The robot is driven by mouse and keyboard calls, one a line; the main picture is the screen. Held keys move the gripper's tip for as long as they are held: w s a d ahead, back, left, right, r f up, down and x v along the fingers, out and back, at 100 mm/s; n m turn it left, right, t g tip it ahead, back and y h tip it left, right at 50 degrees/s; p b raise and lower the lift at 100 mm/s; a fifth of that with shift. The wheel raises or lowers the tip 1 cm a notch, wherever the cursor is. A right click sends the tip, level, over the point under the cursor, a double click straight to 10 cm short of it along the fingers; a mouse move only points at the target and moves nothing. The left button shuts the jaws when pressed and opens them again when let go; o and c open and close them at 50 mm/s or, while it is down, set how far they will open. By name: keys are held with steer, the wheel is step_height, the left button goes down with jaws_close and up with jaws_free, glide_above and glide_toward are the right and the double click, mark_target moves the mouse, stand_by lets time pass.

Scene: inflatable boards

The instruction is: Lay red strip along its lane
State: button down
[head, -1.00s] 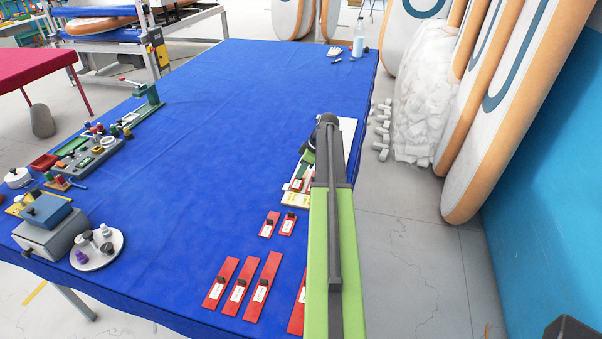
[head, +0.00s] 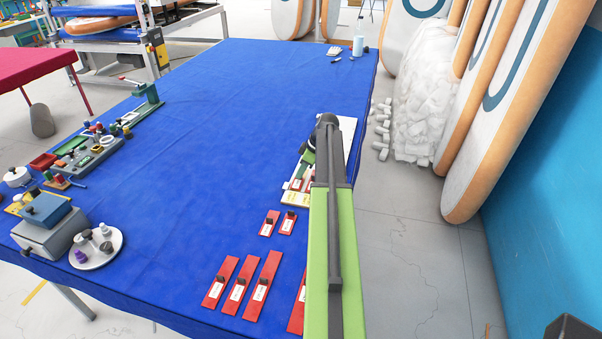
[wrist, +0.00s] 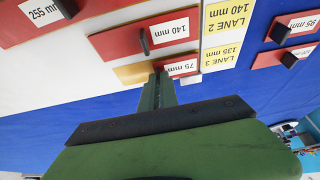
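In the wrist view, a red strip marked 75 mm (wrist: 182,67) lies at the lane labelled LANE 3 135 mm (wrist: 222,58). A tan patch (wrist: 133,73) shows left of it, along the same line. My green gripper (wrist: 157,82) has its fingertips together at the strip's left part, where its dark knob is mostly hidden; it appears shut on the knob. I cannot tell whether the strip touches the board. A red 140 mm strip (wrist: 150,34) lies beside it, at LANE 2. In the head view, my arm hides much of the white lane board (head: 346,128).
Two short red strips (head: 269,223) lie on the blue table (head: 220,130) near the board. Several longer red strips (head: 221,282) lie at the near edge. A red 255 mm strip (wrist: 60,15) lies on the board. The table's middle is clear.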

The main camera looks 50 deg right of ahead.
steer(key=shift+f, duration=0.2)
stand_by(0.4)
steer(key=c, duration=1.1)
jaws_free()
step_height(320, 180, up, 6)
steer(key=p, duration=0.5)
steer(key=shift+w+r+p, duration=0.1)
steer(key=shift+p, duration=0.3)
